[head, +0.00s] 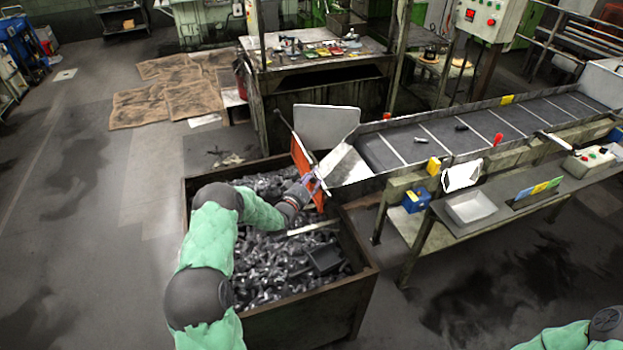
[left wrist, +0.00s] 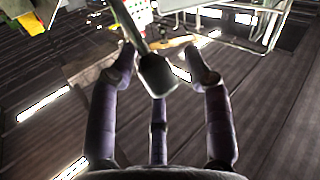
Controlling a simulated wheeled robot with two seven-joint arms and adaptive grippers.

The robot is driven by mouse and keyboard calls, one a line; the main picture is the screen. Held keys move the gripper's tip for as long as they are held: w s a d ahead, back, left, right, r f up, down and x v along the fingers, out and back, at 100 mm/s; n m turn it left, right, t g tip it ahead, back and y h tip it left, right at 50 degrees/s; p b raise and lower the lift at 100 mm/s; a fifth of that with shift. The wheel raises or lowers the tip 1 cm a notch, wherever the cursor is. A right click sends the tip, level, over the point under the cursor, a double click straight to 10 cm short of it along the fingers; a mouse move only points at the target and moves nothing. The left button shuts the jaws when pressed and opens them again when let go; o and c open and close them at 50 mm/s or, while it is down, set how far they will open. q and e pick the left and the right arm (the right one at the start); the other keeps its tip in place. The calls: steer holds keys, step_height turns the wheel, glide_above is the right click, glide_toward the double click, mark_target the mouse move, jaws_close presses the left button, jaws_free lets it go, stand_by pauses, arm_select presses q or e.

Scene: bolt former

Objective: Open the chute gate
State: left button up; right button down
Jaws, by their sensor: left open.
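The chute gate (head: 301,166) is an orange panel standing upright across the lower end of the metal chute (head: 343,166), over the bin. A thin rod runs slantwise along it. In the left wrist view, a dark handle end on a rod (left wrist: 157,76) lies between the spread purple fingers of my left gripper (left wrist: 160,62). The fingers are open; whether any touches the handle is unclear. My right gripper is out of view; only part of that arm shows at lower right.
The rusty bin (head: 361,285) under my left arm is full of metal parts. A side table (head: 430,232) with a white tray (head: 470,208) stands in front.

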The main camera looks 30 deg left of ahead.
arm_select(q)
steer(key=shift+w, duration=0.1)
jaws_close()
steer(key=shift+r, duration=0.1)
steer(key=shift+w+r, duration=0.1)
